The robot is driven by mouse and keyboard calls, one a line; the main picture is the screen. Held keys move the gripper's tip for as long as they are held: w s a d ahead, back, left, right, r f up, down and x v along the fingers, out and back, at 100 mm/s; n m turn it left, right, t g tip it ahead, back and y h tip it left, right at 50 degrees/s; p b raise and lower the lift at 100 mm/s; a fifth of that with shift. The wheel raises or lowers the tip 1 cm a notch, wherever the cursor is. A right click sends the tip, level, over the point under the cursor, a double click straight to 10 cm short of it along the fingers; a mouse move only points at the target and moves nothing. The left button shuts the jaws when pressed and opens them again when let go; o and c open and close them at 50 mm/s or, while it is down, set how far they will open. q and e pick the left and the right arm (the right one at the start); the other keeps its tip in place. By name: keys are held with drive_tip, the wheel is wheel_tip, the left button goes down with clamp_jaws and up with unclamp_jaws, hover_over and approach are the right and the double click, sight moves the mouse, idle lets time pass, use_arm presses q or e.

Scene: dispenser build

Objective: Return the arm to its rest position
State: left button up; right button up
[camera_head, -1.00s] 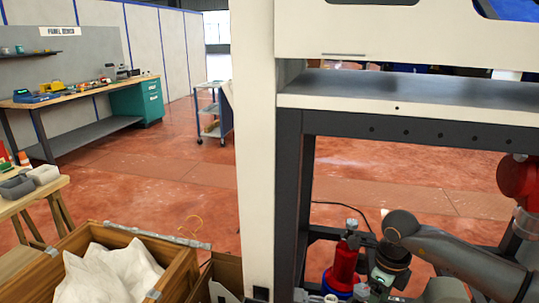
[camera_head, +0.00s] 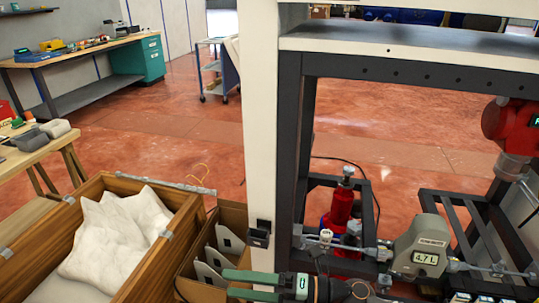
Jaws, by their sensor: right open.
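My right gripper (camera_head: 230,284) is at the bottom centre of the head view. Its two green fingers point left, apart and with nothing seen between them. They are in front of the lower part of a cardboard box with white dividers (camera_head: 207,273). The dark wrist of my right arm (camera_head: 325,290) runs along the bottom edge to the right of the fingers, and the rest of the arm is mostly out of view. My left gripper is not in view.
A dispenser frame (camera_head: 288,150) stands just beyond, with a red cylinder (camera_head: 342,205) and a grey flow meter (camera_head: 420,245) reading 4.7 L. A wooden crate (camera_head: 185,225) with white sacks is at left. A workbench (camera_head: 90,50) and a cart (camera_head: 222,65) stand farther back.

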drive_tip(key=w+d+f+m+t+h, duration=0.1)
drive_tip(key=d+f+m+t+h, duration=0.45)
drive_tip(key=m, duration=0.65)
drive_tip(key=w+d+f+m+t+h, duration=0.2)
drive_tip(key=d+m+t+h, duration=0.2)
drive_tip(key=d+m+t, duration=0.55)
drive_tip(key=s+d+f+m+g+h, duration=0.2)
drive_tip(key=s+f+m+g+h, duration=0.15)
drive_tip(key=s+f+m, duration=0.3)
drive_tip(key=s+d+f+m+g+h, duration=0.2)
drive_tip(key=s+f+m+g, duration=0.35)
drive_tip(key=s+f, duration=0.25)
use_arm(q)
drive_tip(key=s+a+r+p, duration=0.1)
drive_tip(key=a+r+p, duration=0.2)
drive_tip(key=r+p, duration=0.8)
drive_tip(key=p, duration=0.4)
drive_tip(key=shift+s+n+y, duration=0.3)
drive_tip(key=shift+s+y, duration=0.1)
use_arm(e)
drive_tip(key=d+r+t, duration=0.1)
drive_tip(key=d+r, duration=0.2)
drive_tip(key=r, duration=0.9)
drive_tip(key=shift+s+m+h, duration=0.2)
drive_tip(key=shift+m+h, duration=0.1)
drive_tip(key=shift+m, duration=0.05)
drive_tip(key=shift+f, duration=0.1)
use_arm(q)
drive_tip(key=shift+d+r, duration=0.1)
